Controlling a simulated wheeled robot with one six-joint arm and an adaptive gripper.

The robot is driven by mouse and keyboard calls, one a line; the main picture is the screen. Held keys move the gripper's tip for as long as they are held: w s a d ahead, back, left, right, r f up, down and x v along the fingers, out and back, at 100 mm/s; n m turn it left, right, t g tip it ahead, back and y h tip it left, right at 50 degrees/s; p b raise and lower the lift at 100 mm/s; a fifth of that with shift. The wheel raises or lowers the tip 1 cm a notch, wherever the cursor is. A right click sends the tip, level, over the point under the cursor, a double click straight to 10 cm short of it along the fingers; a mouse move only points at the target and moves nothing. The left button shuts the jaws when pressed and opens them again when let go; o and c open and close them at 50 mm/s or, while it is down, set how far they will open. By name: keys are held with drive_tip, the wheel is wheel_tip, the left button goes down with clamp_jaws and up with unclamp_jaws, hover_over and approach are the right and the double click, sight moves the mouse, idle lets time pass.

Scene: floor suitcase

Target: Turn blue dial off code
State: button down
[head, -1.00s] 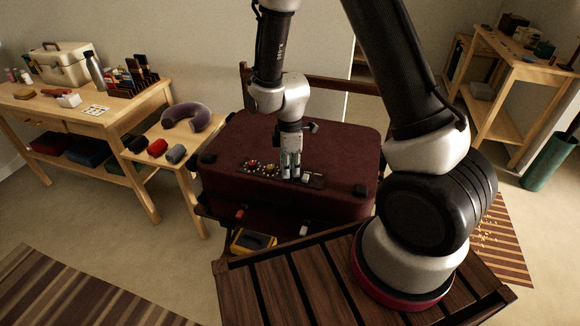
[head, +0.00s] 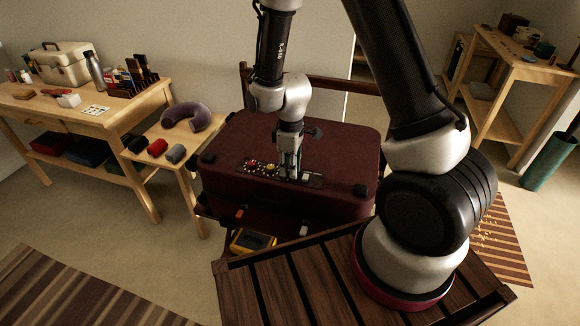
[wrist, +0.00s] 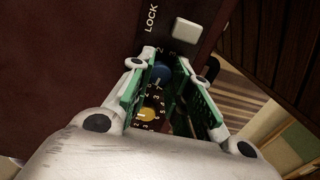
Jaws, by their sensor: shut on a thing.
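The dark red suitcase (head: 335,150) lies flat, with a strip of dials along its near edge. In the wrist view, the blue dial (wrist: 161,73) sits between the green-padded fingers of my gripper (wrist: 161,76), which is shut on it. A yellow dial (wrist: 149,115) with printed numbers around it shows nearer the palm. In the head view my gripper (head: 289,176) points down onto the dial strip and hides the blue dial. The dial's exact setting cannot be read.
A light square button (wrist: 186,31) sits beside the word LOCK, just beyond the fingers. A red dial (head: 253,163) is left of my gripper. A side table (head: 188,143) with a neck pillow (head: 190,117) stands to the left. A yellow case (head: 253,240) lies below.

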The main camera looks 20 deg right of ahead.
drive_tip(key=m, duration=0.4)
drive_tip(key=shift+m, duration=0.3)
drive_tip(key=m, duration=0.4)
drive_tip(key=shift+m, duration=0.3)
drive_tip(key=c, duration=1.3)
unclamp_jaws()
drive_tip(key=shift+r, duration=0.1)
drive_tip(key=r, duration=1.2)
drive_tip(key=shift+d, duration=0.25)
drive_tip(key=shift+f, duration=0.1)
